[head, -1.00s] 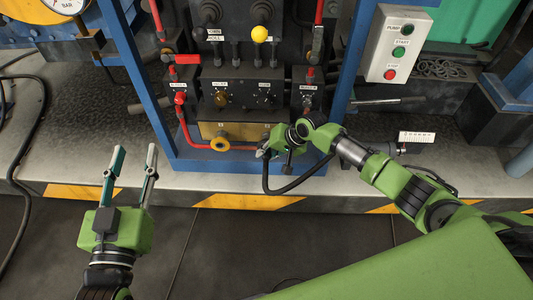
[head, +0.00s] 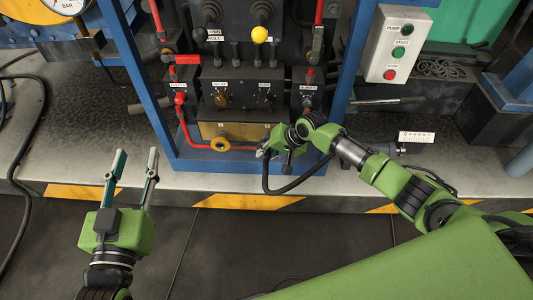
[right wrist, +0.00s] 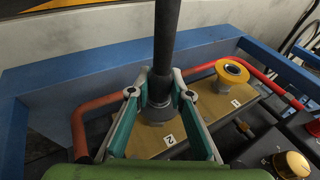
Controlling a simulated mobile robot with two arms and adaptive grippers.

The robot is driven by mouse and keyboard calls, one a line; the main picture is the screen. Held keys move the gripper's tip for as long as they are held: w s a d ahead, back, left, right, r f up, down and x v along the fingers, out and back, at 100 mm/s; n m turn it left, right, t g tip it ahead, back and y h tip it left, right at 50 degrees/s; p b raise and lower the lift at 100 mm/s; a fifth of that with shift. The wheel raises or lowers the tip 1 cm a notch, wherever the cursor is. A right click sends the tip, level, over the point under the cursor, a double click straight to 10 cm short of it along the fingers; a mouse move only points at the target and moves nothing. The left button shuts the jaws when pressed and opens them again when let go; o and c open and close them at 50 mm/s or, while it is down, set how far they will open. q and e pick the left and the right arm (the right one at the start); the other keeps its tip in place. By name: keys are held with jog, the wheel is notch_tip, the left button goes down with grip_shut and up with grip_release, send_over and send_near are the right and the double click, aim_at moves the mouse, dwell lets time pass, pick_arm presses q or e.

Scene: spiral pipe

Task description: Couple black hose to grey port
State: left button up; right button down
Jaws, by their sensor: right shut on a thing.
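The black hose (right wrist: 167,40) stands upright in the right wrist view, and my right gripper (right wrist: 160,93) is shut on its end. A grey ring of the port (right wrist: 157,115) shows directly below the hose end, on a brass plate beside the label 2. The hose end lines up with it, but I cannot tell how far it is seated. In the head view the hose (head: 290,187) loops below my right gripper (head: 268,148), which hides the grey port.
A yellow port (right wrist: 232,72) stands beside the label 1 on the same brass plate (right wrist: 195,125). A red pipe (head: 188,125) bends around the panel's left side. A blue frame (head: 128,85) encloses the panel.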

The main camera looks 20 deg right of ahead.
jog(key=shift+w+d+r, duration=0.25)
jog(key=shift+w+r, duration=0.05)
jog(key=shift+w, duration=0.05)
jog(key=c, duration=1.8)
grip_release()
jog(key=shift+o, duration=0.2)
jog(key=shift+s+a+f, duration=0.1)
jog(key=shift+s+f, duration=0.1)
jog(key=shift+s, duration=0.1)
